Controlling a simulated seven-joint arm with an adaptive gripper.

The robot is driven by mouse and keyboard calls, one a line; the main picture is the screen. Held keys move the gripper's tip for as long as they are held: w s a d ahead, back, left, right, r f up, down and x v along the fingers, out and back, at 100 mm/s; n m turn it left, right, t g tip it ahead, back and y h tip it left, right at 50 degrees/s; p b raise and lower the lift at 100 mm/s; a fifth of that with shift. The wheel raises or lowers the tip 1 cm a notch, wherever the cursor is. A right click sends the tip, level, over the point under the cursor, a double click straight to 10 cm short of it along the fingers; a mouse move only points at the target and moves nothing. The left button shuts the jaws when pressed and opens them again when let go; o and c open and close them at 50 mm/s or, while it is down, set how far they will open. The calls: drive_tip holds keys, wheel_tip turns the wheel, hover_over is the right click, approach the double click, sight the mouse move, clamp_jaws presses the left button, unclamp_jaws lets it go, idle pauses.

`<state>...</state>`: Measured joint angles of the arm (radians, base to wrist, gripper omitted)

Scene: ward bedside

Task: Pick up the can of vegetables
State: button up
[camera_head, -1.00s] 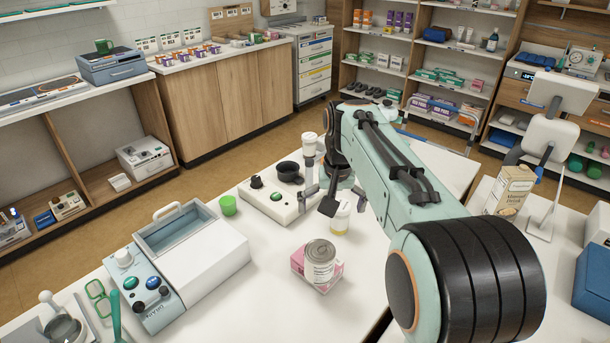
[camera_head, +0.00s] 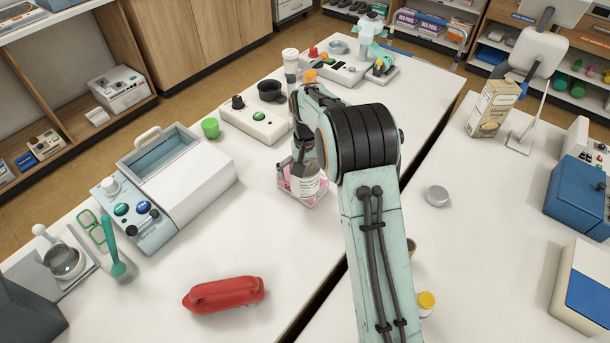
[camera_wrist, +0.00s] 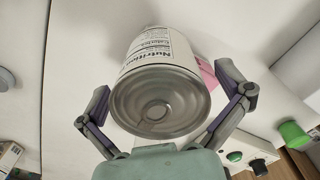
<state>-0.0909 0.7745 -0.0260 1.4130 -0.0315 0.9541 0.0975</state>
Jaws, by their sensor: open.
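My gripper (camera_wrist: 166,100) is open, one finger on each side of the can, with gaps showing. In the head view my arm hides most of my gripper and part of the can. A pink corner of the box (camera_wrist: 206,72) shows behind the can.
A white and blue machine (camera_head: 190,180) stands left of the can. A green cup (camera_head: 210,128) and a white control unit with a black bowl (camera_head: 257,122) stand behind it. A red case (camera_head: 224,294) lies in front. A carton (camera_head: 494,107) stands on the right table, past a gap.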

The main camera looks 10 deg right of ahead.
drive_tip(key=c, duration=1.3)
drive_tip(key=shift+o, duration=0.2)
